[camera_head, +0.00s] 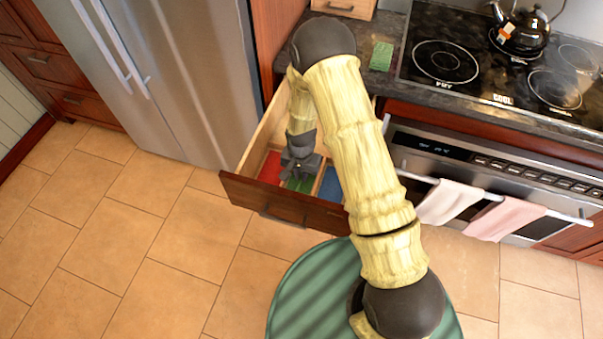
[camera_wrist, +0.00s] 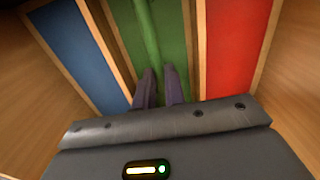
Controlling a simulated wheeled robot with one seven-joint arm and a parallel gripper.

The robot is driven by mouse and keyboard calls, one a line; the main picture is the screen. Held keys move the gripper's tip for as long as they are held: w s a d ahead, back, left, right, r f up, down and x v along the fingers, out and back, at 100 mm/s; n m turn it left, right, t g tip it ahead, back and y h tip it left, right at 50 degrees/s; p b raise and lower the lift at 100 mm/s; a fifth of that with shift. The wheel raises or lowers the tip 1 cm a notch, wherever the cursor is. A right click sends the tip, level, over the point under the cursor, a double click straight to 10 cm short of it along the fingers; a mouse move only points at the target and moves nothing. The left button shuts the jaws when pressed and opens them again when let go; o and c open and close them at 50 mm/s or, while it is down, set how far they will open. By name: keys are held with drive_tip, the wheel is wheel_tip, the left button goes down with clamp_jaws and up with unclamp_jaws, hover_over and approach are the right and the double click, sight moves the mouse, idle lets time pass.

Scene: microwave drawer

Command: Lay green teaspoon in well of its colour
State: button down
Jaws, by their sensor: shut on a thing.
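My gripper (camera_head: 297,174) reaches down into the open drawer, over its middle well. In the wrist view its two fingers (camera_wrist: 161,84) are shut on the green teaspoon (camera_wrist: 148,32), a thin green strip running along the length of the green well (camera_wrist: 175,42). The teaspoon is over or in that well; I cannot tell whether it touches the floor. Its part between and below the fingers is hidden. In the head view the arm hides the teaspoon.
The open drawer (camera_head: 281,207) has a blue well (camera_head: 331,184) and a red well (camera_head: 270,168) on either side of the green one, with thin wooden dividers between. A fridge (camera_head: 165,75) stands left, an oven with towels (camera_head: 450,200) right. A green sponge (camera_head: 382,56) lies on the counter.

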drive_tip(key=c, duration=1.4)
unclamp_jaws()
drive_tip(key=shift+r+p, duration=4.15)
drive_tip(key=shift+r, duration=1.9)
